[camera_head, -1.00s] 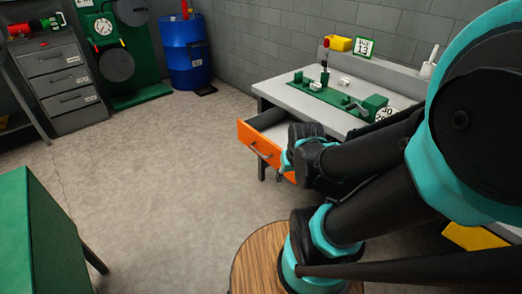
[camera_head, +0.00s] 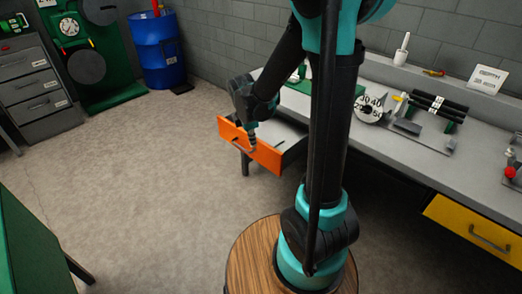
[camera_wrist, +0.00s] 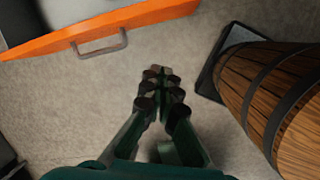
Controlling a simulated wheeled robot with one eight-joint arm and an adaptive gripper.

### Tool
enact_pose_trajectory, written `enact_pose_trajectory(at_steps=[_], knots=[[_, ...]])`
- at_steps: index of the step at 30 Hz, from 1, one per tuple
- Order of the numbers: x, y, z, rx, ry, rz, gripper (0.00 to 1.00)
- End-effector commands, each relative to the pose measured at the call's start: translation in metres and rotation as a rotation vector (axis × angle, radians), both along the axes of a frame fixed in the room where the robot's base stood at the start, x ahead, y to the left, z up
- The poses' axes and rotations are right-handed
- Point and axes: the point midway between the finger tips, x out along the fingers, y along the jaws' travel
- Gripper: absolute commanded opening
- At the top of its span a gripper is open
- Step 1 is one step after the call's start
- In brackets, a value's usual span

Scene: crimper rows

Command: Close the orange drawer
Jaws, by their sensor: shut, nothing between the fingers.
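The orange drawer (camera_head: 265,155) stands pulled out of the grey workbench, with its inside partly visible in the head view. Its orange front and grey handle also show at the upper left of the wrist view (camera_wrist: 146,17). My gripper (camera_wrist: 160,78) is shut and empty, with floor behind its fingertips. In the wrist view the fingertips appear below and right of the handle, apart from it in the picture. In the head view my gripper (camera_head: 251,140) overlaps the drawer front near the handle; contact cannot be told.
The workbench (camera_head: 470,165) runs to the right, with a yellow drawer (camera_head: 475,230) on its front. A blue barrel (camera_head: 156,52) and a grey drawer cabinet (camera_head: 38,85) stand at the back left. A green-topped table (camera_head: 25,225) is at the left. The floor between is clear.

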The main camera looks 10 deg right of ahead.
Motion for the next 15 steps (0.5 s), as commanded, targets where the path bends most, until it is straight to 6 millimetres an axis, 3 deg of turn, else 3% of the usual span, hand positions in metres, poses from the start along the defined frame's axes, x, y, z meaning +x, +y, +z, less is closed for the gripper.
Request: enact_pose_trajectory(at_steps=[1,6,15], knots=[[0.012,0.010,-0.004,-0.030,0.023,0.103,0.00],[0.033,0.028,-0.013,-0.105,0.089,0.358,0.00],[0.041,0.032,-0.028,-0.129,0.112,0.448,0.00]])
